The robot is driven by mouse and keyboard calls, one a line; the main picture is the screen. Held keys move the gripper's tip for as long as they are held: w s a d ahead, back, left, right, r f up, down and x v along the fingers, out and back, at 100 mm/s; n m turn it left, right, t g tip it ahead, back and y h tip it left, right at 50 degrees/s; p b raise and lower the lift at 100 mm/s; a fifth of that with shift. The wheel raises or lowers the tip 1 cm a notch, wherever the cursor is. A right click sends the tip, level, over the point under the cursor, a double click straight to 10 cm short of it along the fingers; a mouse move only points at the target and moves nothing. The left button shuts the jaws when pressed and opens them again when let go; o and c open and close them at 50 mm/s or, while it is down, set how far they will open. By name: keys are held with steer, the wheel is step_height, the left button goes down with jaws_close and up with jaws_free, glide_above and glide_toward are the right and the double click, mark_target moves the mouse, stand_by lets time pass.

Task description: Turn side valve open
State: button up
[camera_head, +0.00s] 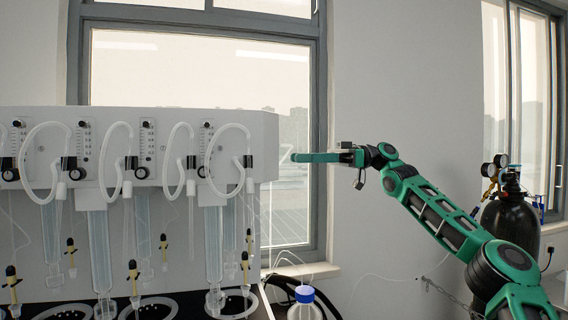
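The distiller (262,138) is a wide white cabinet on the left, with glass columns and looped white tubes on its front. My gripper (297,157) reaches in from the right, level, with its green fingertips just beyond the cabinet's right edge. The fingers overlap in this view, so their opening cannot be told. I cannot make out a valve on the cabinet's right side; that face is turned away. Black knobs (206,171) with flow gauges (147,137) sit along the front panel.
A bottle with a blue cap (304,294) stands below my gripper, by black hoses (284,283). Several yellow-and-black valves (244,262) stand low at the front. A black gas cylinder (511,217) with gauges stands at right. The wall (400,90) above my arm is clear.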

steer(key=shift+s+a, duration=0.2)
steer(key=shift+a, duration=0.7)
steer(key=shift+s+a, duration=0.2)
steer(key=shift+a, duration=0.7)
steer(key=shift+s+a, duration=0.2)
steer(key=shift+a, duration=0.7)
steer(key=shift+c, duration=0.4)
jaws_close()
